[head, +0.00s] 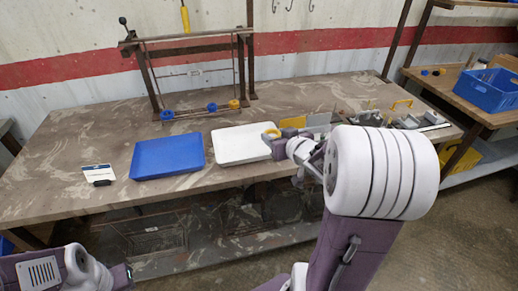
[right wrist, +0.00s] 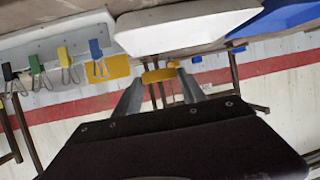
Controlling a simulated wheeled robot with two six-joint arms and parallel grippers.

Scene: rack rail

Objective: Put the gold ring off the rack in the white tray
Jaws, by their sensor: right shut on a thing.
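My right gripper (head: 276,134) is shut on a gold ring (head: 271,133). The ring overlaps the right end of the white tray (head: 232,158) in the head view; whether it is above or beside the tray is hard to tell. In the right wrist view the ring (right wrist: 158,75) sits between the two fingertips (right wrist: 158,78), and the white tray (right wrist: 190,25) looks empty beyond it. The rack (head: 150,75) stands at the back with blue rings (head: 167,115) and another gold ring (head: 234,104) low on it. My left gripper (head: 126,276) is at the lower left edge, its jaws unclear.
A blue tray (head: 167,157) lies left of the white tray. A small card stand (head: 98,174) is further left. Yellow and grey items (head: 316,119) and several small parts crowd the table right of the white tray. A blue crate (head: 490,90) stands on another table.

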